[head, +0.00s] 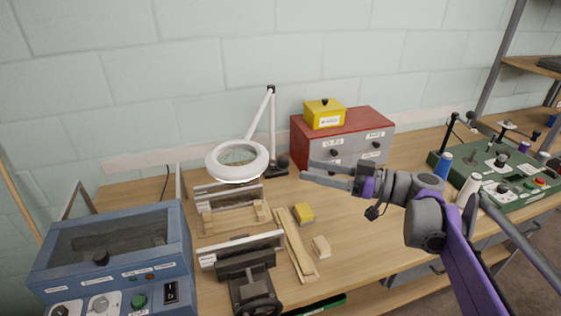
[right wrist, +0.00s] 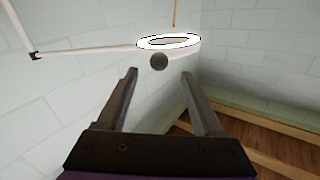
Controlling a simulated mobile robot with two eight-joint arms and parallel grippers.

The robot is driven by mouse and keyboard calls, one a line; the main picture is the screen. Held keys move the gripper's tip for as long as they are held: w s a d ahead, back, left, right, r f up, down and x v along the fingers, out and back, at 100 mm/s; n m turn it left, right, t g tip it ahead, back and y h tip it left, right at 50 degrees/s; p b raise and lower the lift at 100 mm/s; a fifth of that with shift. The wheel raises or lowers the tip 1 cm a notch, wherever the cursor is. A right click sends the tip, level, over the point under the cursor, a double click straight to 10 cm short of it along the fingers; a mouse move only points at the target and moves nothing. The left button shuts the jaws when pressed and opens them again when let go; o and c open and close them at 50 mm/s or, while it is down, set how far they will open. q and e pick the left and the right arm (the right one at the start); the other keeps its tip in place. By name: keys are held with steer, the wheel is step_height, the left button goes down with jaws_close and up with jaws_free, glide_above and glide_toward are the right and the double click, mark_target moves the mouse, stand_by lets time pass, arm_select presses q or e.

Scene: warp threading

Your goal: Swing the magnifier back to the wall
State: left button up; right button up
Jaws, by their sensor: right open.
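The magnifier (head: 238,160) has a white ring head on a jointed white arm (head: 262,112). Its base stands on the bench by the wall, left of the red drawer cabinet. In the head view the ring hangs over the wooden frames at the back of the bench. My right gripper (head: 306,171) is open and empty, to the right of the ring and apart from it. In the right wrist view the ring (right wrist: 168,41) and a dark round knob (right wrist: 159,62) show beyond the open fingers (right wrist: 160,75). My left gripper is not in view.
The red cabinet (head: 355,118) bears a yellow box (head: 324,112). A blue machine (head: 115,262) stands at the front left and a green control panel (head: 500,168) at the right. A yellow block (head: 303,213) and wooden strips lie mid-bench.

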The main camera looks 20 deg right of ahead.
mark_target(283, 164)
steer(key=x, duration=0.8)
steer(key=shift+w+f+p, duration=0.1)
steer(key=shift+p, duration=0.2)
jaws_close()
stand_by(1.0)
